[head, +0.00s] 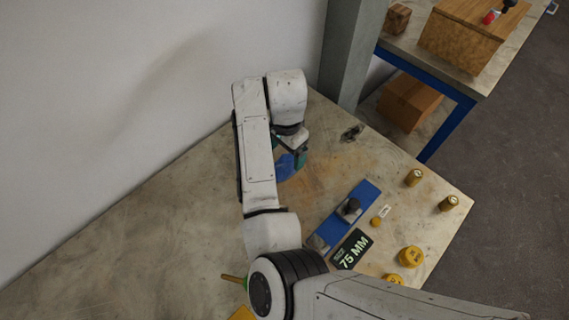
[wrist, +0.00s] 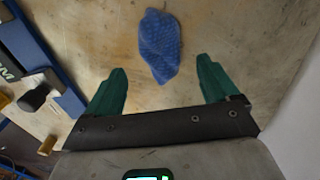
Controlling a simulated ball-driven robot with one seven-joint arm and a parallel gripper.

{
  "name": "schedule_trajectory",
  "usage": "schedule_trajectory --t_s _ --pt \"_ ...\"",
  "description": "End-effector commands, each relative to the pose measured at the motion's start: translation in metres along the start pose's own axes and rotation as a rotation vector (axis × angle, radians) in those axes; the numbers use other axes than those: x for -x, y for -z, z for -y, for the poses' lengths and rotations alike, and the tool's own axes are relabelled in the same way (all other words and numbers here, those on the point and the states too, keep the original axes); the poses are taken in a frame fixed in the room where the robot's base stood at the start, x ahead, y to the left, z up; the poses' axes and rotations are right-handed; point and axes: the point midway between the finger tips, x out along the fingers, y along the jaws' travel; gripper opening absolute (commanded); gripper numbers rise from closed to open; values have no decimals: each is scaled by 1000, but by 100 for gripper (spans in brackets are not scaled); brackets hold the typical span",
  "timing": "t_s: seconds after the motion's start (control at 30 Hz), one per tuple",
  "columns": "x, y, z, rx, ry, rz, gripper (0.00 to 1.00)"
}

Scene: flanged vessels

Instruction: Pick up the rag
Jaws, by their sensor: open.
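The blue rag (wrist: 159,46) lies flat on the worn tabletop, ahead of my gripper (wrist: 158,88) in the wrist view. It is a small textured cloth, longer than wide. My gripper is open, with its two green fingers spread wide apart. The rag's near end reaches toward the gap between the fingertips, and nothing is held. In the head view the rag (head: 285,167) shows partly beside my gripper (head: 298,164), with the rest hidden by my arm.
A blue rail with a black knob (head: 349,206) and a black "75 MM" sign (head: 350,249) lie right of my arm. Brass cylinders (head: 414,177) and yellow round pieces (head: 411,257) stand near the right edge. A grey post (head: 352,55) rises behind. The left tabletop (head: 150,220) is clear.

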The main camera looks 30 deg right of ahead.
Motion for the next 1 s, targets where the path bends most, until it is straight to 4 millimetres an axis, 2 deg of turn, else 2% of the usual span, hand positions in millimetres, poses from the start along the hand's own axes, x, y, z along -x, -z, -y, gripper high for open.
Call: schedule_trajectory --t_s 0.33,0.67,1.0 --pt "-44 -2 1 0 -3 0 87" --pt "-50 -2 2 0 -1 0 86" --pt "-50 -2 2 0 -1 0 54"
